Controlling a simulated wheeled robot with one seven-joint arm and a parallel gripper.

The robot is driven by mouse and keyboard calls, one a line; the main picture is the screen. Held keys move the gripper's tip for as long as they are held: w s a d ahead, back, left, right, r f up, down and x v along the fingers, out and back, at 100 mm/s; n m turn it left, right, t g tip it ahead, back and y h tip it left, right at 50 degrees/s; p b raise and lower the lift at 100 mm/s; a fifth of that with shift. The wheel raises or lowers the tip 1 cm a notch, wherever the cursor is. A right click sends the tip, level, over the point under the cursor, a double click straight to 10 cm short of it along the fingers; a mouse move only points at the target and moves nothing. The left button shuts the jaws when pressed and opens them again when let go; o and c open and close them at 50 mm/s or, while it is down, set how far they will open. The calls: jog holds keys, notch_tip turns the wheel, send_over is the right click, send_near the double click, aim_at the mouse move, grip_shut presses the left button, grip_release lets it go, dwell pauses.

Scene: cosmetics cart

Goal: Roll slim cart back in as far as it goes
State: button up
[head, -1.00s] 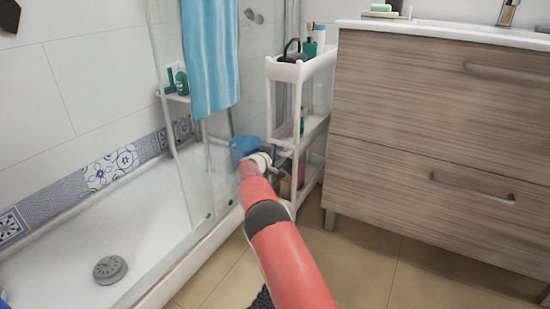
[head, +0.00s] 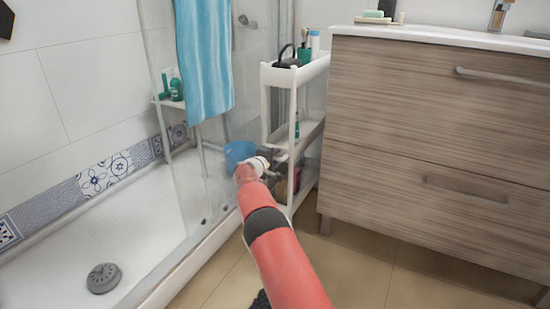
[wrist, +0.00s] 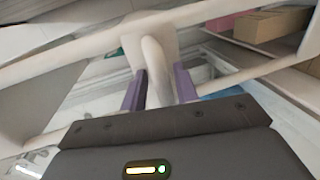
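The slim white cart (head: 291,76) stands in the gap between the shower screen and the wood-grain vanity, its front end sticking out a little past the vanity front. Its top tier carries a dark object and bottles. My gripper (head: 284,155) is at the cart's front at about middle-shelf height, partly hidden by my arm. In the wrist view, my gripper (wrist: 158,86) has its purple fingers on either side of a white part of the cart (wrist: 155,60), apparently touching it. The back of the cart is hidden.
The wood-grain vanity (head: 420,120) is close on the right, with a leg (head: 326,225) near the cart's base. The glass shower screen and white tray (head: 150,215) are on the left. A blue towel (head: 203,60) hangs there. The tiled floor in front is clear.

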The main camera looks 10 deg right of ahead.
jog(key=shift+w+r, duration=0.1)
jog(key=shift+r, duration=0.1)
jog(key=shift+a, duration=0.4)
jog(key=v, duration=0.7)
jog(key=shift+s+d, duration=0.15)
jog(key=shift+s, duration=0.3)
